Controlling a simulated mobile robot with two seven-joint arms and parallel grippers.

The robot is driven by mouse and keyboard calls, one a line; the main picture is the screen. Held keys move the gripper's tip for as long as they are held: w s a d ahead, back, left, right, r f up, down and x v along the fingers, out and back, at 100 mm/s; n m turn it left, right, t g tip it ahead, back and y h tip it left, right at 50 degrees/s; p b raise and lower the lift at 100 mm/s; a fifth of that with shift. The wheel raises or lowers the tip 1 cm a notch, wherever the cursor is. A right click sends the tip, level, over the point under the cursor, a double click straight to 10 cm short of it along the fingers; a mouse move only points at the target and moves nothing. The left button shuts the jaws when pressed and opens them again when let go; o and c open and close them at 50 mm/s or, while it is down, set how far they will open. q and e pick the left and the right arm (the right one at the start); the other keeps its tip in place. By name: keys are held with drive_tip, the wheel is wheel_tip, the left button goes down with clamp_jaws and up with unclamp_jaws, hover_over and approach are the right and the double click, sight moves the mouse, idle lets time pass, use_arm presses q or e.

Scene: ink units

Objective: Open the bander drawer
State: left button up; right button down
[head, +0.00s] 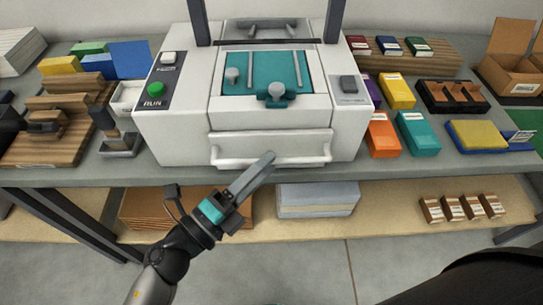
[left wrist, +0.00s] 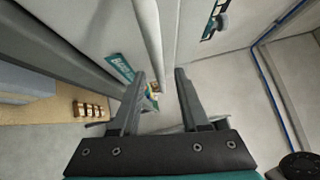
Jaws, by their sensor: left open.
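The bander (head: 180,115) is a white machine with a teal bed, standing on the grey bench. Its drawer (head: 270,146) is the white front panel low in the middle, and it looks shut. A white bar handle (head: 300,163) runs along the drawer's lower front. My left gripper (head: 264,162) is open, with its fingertips at the middle of the handle and hiding part of it. In the left wrist view, the handle (left wrist: 150,40) runs between the two fingers (left wrist: 160,75), closer to the left one. I cannot tell whether the fingers touch it.
A wooden block with tools (head: 50,125) and coloured boxes stand left of the bander. Orange and teal packs (head: 417,133) and a black tray (head: 452,96) stand to its right. The lower shelf holds a pale stack (head: 318,199) and small brown boxes (head: 460,208).

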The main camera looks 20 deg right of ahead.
sight(295, 148)
use_arm(q)
drive_tip(key=shift+x, duration=1.25)
drive_tip(key=shift+c, duration=0.4)
clamp_jaws()
